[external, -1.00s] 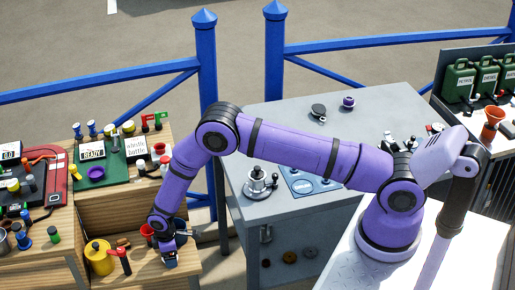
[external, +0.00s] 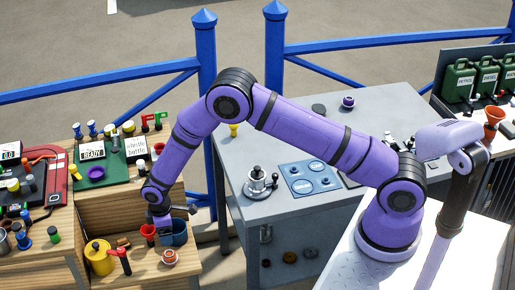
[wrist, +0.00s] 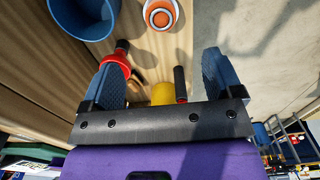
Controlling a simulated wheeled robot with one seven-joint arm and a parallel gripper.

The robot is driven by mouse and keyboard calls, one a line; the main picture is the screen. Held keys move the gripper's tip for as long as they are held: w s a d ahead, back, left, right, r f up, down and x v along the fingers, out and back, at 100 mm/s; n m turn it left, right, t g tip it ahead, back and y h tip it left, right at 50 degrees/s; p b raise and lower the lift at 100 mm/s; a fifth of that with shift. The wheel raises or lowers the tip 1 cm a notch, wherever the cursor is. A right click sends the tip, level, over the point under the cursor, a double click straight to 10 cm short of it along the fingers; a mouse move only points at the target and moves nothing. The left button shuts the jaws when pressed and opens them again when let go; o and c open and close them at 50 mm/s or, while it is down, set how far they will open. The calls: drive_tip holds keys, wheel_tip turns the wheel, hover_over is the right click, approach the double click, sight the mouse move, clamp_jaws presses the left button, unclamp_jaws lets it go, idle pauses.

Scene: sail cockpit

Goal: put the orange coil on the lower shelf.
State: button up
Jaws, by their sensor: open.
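The orange coil (external: 169,257), a small orange and white ring, lies on the lower wooden shelf (external: 150,281), near its front right. It also shows at the top of the wrist view (wrist: 160,14), beyond my fingertips and touched by neither finger. My gripper (external: 170,216) is above the shelf, higher than the coil and further back. In the wrist view my gripper (wrist: 163,62) has its two blue fingers wide apart, with nothing held between them.
A blue mug (external: 179,238) stands behind the coil, close under my gripper. A red cup (external: 148,231), a red-and-black tool (external: 120,257) and a yellow can (external: 99,257) stand to the left. The upper wooden shelf (external: 110,208) is crowded on top. Shelf front near the coil is clear.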

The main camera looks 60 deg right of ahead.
drive_tip(key=s+d+r+m+t, duration=0.1)
drive_tip(key=s+d+r, duration=0.1)
drive_tip(key=r, duration=0.8)
drive_tip(key=s+d+r+m, duration=0.1)
drive_tip(key=d+r, duration=0.2)
drive_tip(key=r, duration=0.6)
drive_tip(key=s+d+r+m+t, duration=0.1)
drive_tip(key=s+d+r, duration=0.1)
drive_tip(key=r, duration=0.8)
drive_tip(key=s+d+r+m+t, duration=0.1)
drive_tip(key=s+d+r, duration=0.2)
drive_tip(key=s+r, duration=0.45)
drive_tip(key=s+d+r+m, duration=0.1)
drive_tip(key=s+d+r, duration=0.2)
drive_tip(key=s+r, duration=0.4)
drive_tip(key=s+d+r+m+t, duration=0.1)
drive_tip(key=s+d+r+m, duration=0.1)
drive_tip(key=s, duration=1)
drive_tip(key=s+d+r+m+t, duration=0.1)
drive_tip(key=s+d+r+m, duration=0.1)
drive_tip(key=s, duration=1)
drive_tip(key=shift+s+d+r, duration=0.4)
drive_tip(key=shift+d+r, duration=0.25)
drive_tip(key=shift+r, duration=0.25)
